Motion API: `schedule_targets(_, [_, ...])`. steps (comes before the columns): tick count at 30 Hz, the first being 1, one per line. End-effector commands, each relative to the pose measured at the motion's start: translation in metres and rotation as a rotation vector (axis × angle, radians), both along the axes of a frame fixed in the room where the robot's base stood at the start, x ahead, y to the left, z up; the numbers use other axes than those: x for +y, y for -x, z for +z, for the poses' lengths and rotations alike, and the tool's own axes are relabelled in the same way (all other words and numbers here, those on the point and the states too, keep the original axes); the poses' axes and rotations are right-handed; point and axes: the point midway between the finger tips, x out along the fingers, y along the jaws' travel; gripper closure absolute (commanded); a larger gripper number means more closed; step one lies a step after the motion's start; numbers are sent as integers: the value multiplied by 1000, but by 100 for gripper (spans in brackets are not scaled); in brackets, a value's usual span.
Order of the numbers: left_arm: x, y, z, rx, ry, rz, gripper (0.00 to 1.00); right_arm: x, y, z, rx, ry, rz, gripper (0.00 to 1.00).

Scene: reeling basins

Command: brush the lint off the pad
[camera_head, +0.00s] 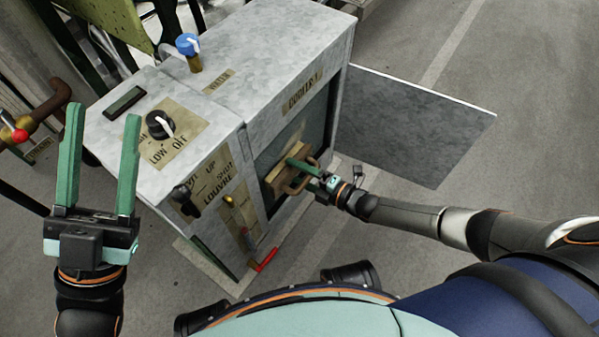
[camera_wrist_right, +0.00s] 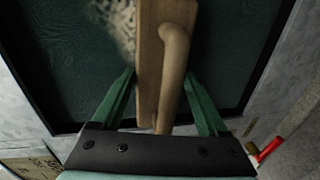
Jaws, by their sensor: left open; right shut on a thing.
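The pad (camera_head: 316,124) is a dark green mesh panel inside the framed opening in the cabinet's front. In the right wrist view the pad (camera_wrist_right: 62,60) carries a pale, fuzzy patch of lint (camera_wrist_right: 112,22) at the top, left of the brush. The wooden brush (camera_head: 275,182) has a flat block and a looped handle (camera_wrist_right: 172,75). It lies against or close over the pad; contact cannot be told. My right gripper (camera_head: 302,168) is shut on the brush, with a green finger on either side.
The grey metal cabinet (camera_head: 285,50) has a black knob (camera_head: 160,124), a blue-topped valve (camera_head: 188,46) and a black louvre lever (camera_head: 184,198). A red handle (camera_head: 265,262) sticks out low at its front. A flat grey panel (camera_head: 415,125) extends right. The floor beyond is clear.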

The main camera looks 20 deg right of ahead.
Motion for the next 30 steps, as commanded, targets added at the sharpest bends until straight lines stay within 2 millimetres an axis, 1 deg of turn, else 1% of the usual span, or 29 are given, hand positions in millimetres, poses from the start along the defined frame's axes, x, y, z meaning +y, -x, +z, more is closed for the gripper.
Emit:
schedule_targets(14, [0, 0, 0, 0, 0, 2, 50, 4, -7, 1, -3, -1, -1, 84])
schedule_targets(24, [0, 0, 0, 0, 0, 2, 50, -17, -22, 1, -3, 1, -1, 84])
schedule_targets(30, [0, 0, 0, 0, 0, 2, 50, -22, -26, 1, -3, -1, -1, 84])
